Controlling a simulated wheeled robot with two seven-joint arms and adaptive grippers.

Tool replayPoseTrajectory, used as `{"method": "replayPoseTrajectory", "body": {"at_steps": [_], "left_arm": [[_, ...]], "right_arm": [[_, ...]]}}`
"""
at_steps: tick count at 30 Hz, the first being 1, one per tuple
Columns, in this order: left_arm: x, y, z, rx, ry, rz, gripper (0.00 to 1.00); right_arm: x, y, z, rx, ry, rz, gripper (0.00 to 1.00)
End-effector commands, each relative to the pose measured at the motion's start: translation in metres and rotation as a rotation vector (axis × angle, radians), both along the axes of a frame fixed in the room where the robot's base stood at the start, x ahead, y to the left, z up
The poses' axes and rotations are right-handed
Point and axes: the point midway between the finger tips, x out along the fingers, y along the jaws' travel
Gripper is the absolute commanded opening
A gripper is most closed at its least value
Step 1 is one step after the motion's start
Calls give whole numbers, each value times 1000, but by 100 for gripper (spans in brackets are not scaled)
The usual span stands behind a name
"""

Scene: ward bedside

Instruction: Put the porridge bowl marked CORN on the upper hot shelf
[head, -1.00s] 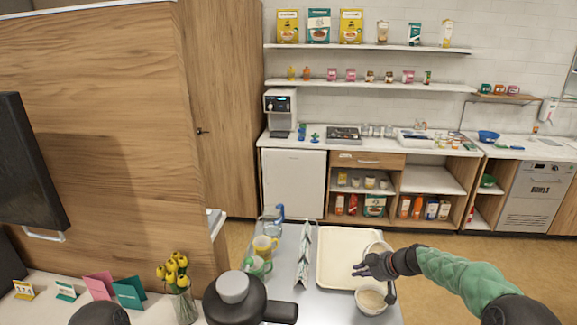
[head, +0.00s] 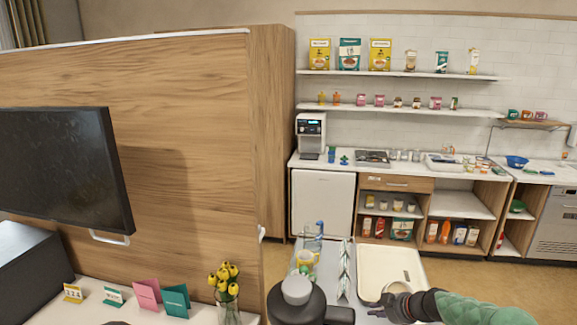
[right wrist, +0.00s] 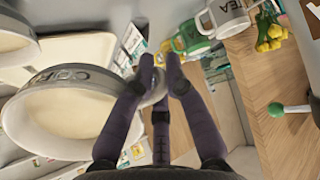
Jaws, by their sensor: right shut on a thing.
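The porridge bowl marked CORN (right wrist: 72,128) is large in the right wrist view, grey-white with pale porridge inside. My right gripper (right wrist: 160,78) is shut on its rim. In the head view my right gripper (head: 385,308) is low at the front, over the near part of the tray. A bowl rim (head: 398,287) shows just behind it; its lettering cannot be read there. A second pale bowl (right wrist: 14,42) is at the upper left of the wrist view. My left gripper is not in view. I cannot make out a hot shelf in these frames.
The cream tray (head: 378,262) lies on the grey table, beside a standing folded card (head: 344,270) and cups (head: 307,258). A tall wooden partition (head: 150,150) stands left. Two stocked wall shelves (head: 400,110) hang over the far counter.

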Motion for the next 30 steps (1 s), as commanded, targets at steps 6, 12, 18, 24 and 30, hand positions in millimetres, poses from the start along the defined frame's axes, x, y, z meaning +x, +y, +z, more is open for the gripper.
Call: {"method": "replayPoseTrajectory", "body": {"at_steps": [6,12,18,24,30], "left_arm": [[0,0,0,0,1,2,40],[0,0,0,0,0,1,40],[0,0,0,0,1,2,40],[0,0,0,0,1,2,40],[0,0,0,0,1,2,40]], "right_arm": [[-20,13,-3,-1,-5,-77,0],[-47,29,-11,0,-4,-186,0],[-74,43,-20,-3,-5,-296,0],[-98,57,-28,-3,-3,-394,0],[-116,68,-35,-4,-1,-470,0]]}}
